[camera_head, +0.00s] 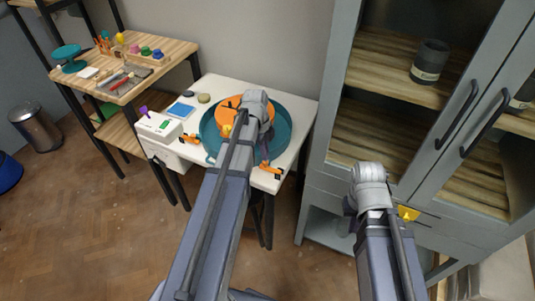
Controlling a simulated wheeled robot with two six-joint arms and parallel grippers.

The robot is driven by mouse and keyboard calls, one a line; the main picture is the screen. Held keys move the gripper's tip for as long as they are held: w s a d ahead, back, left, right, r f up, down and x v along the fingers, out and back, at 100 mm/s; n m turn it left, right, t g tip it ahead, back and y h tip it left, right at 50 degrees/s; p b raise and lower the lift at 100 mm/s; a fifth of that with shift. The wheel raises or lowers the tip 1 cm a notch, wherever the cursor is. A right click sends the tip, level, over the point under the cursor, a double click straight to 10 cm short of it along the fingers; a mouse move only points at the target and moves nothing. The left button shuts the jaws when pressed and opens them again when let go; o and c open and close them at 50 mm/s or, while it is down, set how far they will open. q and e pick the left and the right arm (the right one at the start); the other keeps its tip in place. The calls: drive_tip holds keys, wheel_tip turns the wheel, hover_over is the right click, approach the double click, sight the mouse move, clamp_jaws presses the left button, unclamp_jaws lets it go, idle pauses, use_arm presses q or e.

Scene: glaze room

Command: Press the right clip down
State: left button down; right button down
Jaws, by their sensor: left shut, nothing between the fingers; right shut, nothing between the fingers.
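The right clip (269,170), orange with a dark end, sits at the right front edge of the teal round pan (284,134) on the white table. A similar left clip (189,139) sits at the pan's left edge. An orange disc (229,112) lies in the pan, partly behind my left arm. My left gripper (243,104) is shut and empty over the disc, behind and left of the right clip; its fingertips are hard to make out. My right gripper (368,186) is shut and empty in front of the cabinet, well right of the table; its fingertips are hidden.
A white box (158,127), a blue pad (180,111) and a dark round piece stand on the white table's left part. A grey glass-door cabinet (347,90) stands close on the right. A wooden bench (168,52) with tools is at back left.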

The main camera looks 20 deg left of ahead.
use_arm(q)
drive_tip(key=shift+r, duration=0.15)
use_arm(e)
drive_tip(key=shift+r, duration=0.15)
use_arm(q)
drive_tip(key=shift+r+p, duration=0.7)
drive_tip(key=shift+p, duration=0.15)
use_arm(e)
drive_tip(key=shift+r, duration=0.65)
